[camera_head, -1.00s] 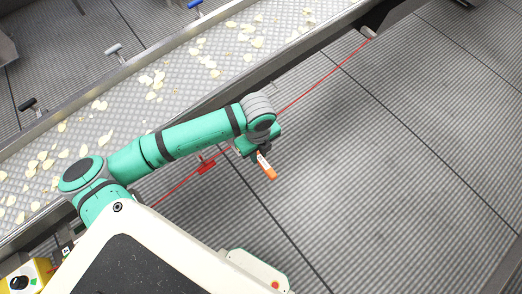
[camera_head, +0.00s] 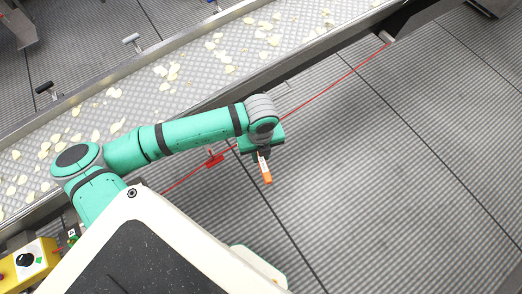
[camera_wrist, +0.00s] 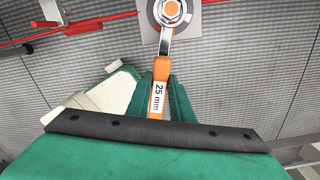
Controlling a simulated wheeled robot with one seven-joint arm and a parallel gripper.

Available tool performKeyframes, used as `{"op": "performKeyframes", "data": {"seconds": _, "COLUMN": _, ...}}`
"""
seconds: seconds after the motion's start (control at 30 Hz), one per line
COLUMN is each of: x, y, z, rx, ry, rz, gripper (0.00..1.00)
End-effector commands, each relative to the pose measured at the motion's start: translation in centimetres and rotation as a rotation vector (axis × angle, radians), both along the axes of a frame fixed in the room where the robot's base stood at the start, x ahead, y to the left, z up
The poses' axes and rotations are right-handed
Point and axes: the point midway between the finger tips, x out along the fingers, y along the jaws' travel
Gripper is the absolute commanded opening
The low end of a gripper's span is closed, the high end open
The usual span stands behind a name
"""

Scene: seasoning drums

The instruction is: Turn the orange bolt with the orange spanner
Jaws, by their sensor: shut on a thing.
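The orange spanner (camera_wrist: 158,88) has an orange handle with a white "25 mm" label and a silver ring end. My gripper (camera_wrist: 160,115) is shut on its handle. In the wrist view, the orange bolt head (camera_wrist: 172,8) shows inside the ring, in front of a grey plate; the top is cut off. I cannot tell how deep the ring sits on it. In the head view, the spanner's orange handle (camera_head: 266,172) sticks out below my gripper (camera_head: 263,153); the bolt and ring end are hidden there.
A conveyor (camera_head: 140,95) with scattered pale chips runs diagonally behind my arm. A red cord (camera_head: 330,84) with a red bracket (camera_head: 214,159) runs along its near side. A yellow control box (camera_head: 28,262) stands at lower left. The ribbed floor at right is clear.

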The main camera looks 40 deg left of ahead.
Motion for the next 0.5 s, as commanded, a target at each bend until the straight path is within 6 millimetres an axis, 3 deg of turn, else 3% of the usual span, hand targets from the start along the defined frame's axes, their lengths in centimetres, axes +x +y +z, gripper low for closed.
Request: {"op": "performKeyframes", "data": {"seconds": 0.5, "x": 0.0, "y": -0.1, "z": 1.1, "rx": 0.002, "ry": 0.001, "rz": 0.029, "gripper": 0.0}}
